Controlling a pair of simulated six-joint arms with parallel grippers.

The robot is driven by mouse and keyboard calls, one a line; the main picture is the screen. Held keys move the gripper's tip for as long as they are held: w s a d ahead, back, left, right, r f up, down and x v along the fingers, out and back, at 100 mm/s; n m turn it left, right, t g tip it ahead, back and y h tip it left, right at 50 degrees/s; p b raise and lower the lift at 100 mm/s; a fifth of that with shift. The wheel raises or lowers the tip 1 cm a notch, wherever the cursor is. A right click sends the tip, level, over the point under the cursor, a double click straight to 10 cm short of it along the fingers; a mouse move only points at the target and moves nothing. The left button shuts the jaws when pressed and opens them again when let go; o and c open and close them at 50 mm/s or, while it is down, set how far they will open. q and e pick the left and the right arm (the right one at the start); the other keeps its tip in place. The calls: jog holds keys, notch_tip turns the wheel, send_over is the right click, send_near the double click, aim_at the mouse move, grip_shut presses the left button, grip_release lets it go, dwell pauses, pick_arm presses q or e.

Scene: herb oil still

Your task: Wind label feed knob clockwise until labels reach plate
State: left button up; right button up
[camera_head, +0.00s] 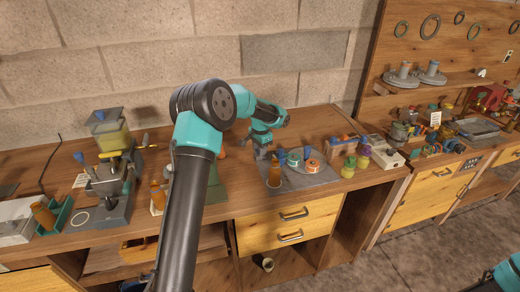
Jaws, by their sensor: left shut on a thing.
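My left arm reaches up from the bottom and over to the workbench (240,207). My left gripper (261,138) points down at the back of the bench and is shut on the top of a small upright device, apparently the label feed knob. The gripper hides most of the knob. In front and to the right is a grey plate (318,180) with an amber bottle (274,174), a teal roll (295,158) and an orange-topped roll (312,166). The label strip is too small to make out. My right gripper is out of view; only a turquoise part of that arm shows at lower right.
A still-like press (110,165) stands at left beside a green tray (57,215). My forearm covers the bench's middle.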

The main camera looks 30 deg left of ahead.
pick_arm(q)
jog(key=m, duration=0.7)
jog(key=shift+a, duration=0.1)
jog(key=m, duration=0.6)
jog(key=shift+m+h, duration=0.3)
jog(key=o, duration=0.9)
jog(key=r, duration=1.7)
jog(key=shift+s+r, duration=0.25)
jog(key=shift+s, duration=0.15)
